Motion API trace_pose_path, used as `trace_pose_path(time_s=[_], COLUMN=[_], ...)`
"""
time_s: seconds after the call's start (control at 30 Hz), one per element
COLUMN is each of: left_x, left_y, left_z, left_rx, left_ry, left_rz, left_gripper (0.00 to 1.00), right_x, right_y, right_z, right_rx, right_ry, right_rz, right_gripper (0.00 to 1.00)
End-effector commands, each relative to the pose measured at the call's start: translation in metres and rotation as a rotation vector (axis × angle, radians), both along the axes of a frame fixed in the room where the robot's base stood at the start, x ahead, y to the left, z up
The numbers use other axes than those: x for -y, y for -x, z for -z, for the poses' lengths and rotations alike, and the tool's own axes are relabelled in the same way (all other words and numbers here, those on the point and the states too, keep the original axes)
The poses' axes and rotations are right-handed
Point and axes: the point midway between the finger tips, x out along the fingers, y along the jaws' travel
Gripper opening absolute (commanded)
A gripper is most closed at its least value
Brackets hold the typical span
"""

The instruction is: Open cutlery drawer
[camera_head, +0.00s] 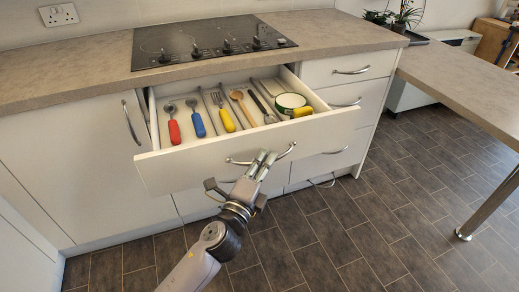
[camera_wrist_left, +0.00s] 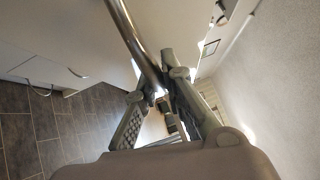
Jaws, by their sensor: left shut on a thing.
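The cutlery drawer (camera_head: 200,166) stands pulled out under the hob in the head view. Inside lie several utensils with red, blue and yellow handles, and a white-and-green round item (camera_head: 291,101). Its curved metal handle (camera_head: 286,153) is on the front. My left gripper (camera_head: 264,158) is at this handle, shut on it, with its arm coming up from below. In the left wrist view the handle bar (camera_wrist_left: 137,40) runs down between the fingers of the left gripper (camera_wrist_left: 158,88). My right gripper does not show.
A black hob (camera_head: 205,42) sits in the worktop above. More drawers (camera_head: 345,95) stand to the right and a cabinet door (camera_head: 75,160) to the left. A counter with a metal leg (camera_head: 490,205) is at the right. The tiled floor in front is clear.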

Motion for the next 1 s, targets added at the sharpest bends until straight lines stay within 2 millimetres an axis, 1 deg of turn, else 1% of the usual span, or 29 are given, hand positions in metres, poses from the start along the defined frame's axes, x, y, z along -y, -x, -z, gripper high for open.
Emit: trace_pose_path(time_s=[0.03,0.1,0.3,0.73,0.77,1.0], left_x=[0.002,0.004,0.008,0.008,0.008,0.009], left_y=[0.007,0.014,0.026,0.028,0.028,0.027], left_z=[0.002,0.002,0.002,0.002,0.002,0.001], left_rx=[-0.006,-0.005,-0.004,-0.003,-0.003,-0.002], left_ry=[-0.002,-0.003,-0.003,-0.004,-0.004,-0.002], left_rz=[-0.002,-0.002,-0.002,-0.003,-0.003,-0.002], left_gripper=[0.00,0.00,0.00,0.00,0.11,0.27], right_x=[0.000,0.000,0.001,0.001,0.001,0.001], right_y=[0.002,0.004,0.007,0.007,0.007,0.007], right_z=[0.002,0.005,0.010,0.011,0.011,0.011], right_rx=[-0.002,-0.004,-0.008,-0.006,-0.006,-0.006], right_ry=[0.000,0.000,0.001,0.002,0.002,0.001], right_rz=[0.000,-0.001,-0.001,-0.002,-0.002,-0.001], right_gripper=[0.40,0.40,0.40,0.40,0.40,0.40])
